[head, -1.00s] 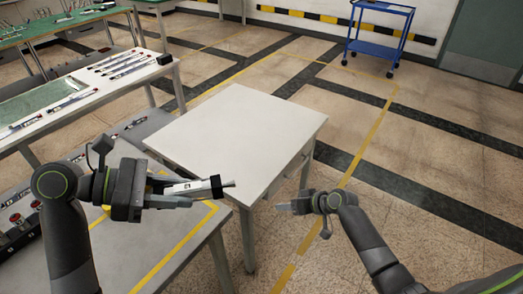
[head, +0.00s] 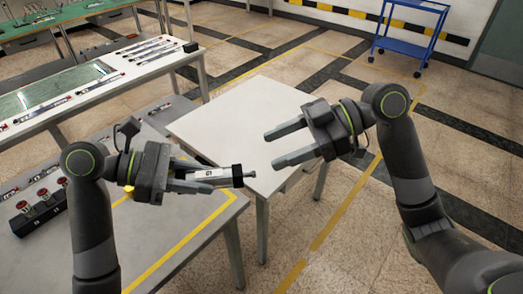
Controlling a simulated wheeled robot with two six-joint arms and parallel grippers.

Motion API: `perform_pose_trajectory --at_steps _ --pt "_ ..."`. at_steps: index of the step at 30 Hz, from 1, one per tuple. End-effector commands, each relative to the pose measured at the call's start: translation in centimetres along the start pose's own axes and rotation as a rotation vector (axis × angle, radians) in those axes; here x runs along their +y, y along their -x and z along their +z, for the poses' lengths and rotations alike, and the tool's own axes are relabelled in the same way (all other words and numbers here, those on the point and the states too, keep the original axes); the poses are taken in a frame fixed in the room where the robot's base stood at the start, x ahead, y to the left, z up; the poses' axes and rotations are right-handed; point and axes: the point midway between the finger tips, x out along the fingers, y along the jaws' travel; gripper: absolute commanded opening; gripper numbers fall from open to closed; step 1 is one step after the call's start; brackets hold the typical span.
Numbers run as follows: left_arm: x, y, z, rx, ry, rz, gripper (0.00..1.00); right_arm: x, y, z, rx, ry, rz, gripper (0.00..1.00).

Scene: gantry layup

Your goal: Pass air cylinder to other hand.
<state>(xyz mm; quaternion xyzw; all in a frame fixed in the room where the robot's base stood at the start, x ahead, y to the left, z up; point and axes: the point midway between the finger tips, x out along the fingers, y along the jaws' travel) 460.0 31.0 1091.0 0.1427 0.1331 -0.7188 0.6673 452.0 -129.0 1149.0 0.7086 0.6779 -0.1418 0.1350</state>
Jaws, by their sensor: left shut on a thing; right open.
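The air cylinder (head: 217,176) is a silver and white tube with a black end cap and a thin rod tip pointing right. My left gripper (head: 203,177) is shut on it and holds it roughly level, near the corner of the grey table. My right gripper (head: 285,146) is open and empty, its two fingers pointing left. It is to the right of the cylinder's rod end and apart from it in the picture.
A bare white table (head: 245,120) stands behind the grippers. A grey table (head: 190,240) with yellow tape lies below my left gripper. Several cylinders lie on a bench (head: 120,85) at the left. A blue cart (head: 405,45) stands far back.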

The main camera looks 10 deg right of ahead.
Motion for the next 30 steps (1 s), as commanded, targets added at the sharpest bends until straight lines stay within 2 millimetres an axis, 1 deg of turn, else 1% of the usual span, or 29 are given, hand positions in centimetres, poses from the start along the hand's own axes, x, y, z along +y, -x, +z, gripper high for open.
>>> perform_pose_trajectory --at_steps 5,24,30 --pt "0.0 0.0 0.1 -0.001 -0.001 0.0 0.0 0.0 -1.5 -0.1 0.005 0.002 -0.003 0.56" --pt "0.0 0.0 0.1 -0.001 -0.001 0.0 0.0 0.0 -9.1 -0.1 0.007 -0.004 -0.002 0.56" --pt "0.0 0.0 0.1 -0.001 -0.001 0.0 0.0 0.1 -10.9 -0.1 0.004 -0.003 0.001 0.56"
